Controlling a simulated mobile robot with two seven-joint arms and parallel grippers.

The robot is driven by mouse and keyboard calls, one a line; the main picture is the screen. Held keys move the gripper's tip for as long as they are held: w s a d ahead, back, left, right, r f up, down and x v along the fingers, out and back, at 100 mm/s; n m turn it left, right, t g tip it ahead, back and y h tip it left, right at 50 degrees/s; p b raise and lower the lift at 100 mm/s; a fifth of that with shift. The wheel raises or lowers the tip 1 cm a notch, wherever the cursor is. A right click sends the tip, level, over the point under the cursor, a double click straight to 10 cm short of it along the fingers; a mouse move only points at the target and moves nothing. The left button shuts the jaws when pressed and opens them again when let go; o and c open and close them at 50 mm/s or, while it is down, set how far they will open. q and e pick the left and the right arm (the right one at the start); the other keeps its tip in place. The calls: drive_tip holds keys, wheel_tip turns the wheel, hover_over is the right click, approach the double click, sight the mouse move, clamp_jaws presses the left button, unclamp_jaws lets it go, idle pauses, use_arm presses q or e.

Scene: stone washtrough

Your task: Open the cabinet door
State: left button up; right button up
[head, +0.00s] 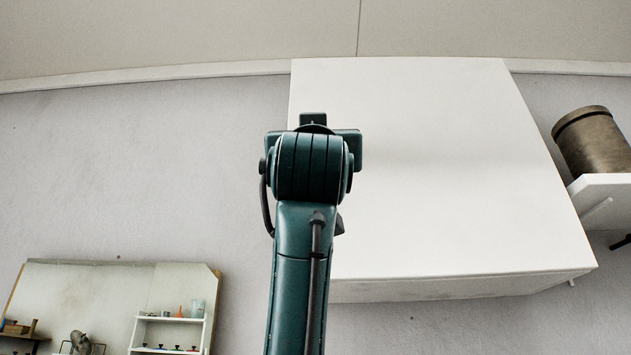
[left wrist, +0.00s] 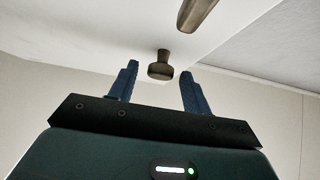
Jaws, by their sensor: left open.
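The white cabinet (head: 450,170) hangs on the grey wall in the middle and right of the head view. Its broad face looks flat, with no open gap showing. No knob shows there; my arm covers its left part. In the left wrist view, a dark bronze knob (left wrist: 161,71) stands out from the white cabinet surface (left wrist: 110,25). My left gripper (left wrist: 159,67) is open, its two blue fingers on either side of the knob. I cannot tell whether they touch it. In the head view, its fingers are hidden behind my wrist. My right gripper is not in view.
A second bronze piece (left wrist: 198,12) shows at the top of the left wrist view, partly cut off. A brown cylinder (head: 592,140) stands on a white shelf (head: 605,190) at the right. The wall left of the cabinet is bare.

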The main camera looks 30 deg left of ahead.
use_arm(q)
drive_tip(key=shift+c, duration=0.4)
clamp_jaws()
drive_tip(key=shift+s+d, duration=0.1)
drive_tip(key=shift+s, duration=0.05)
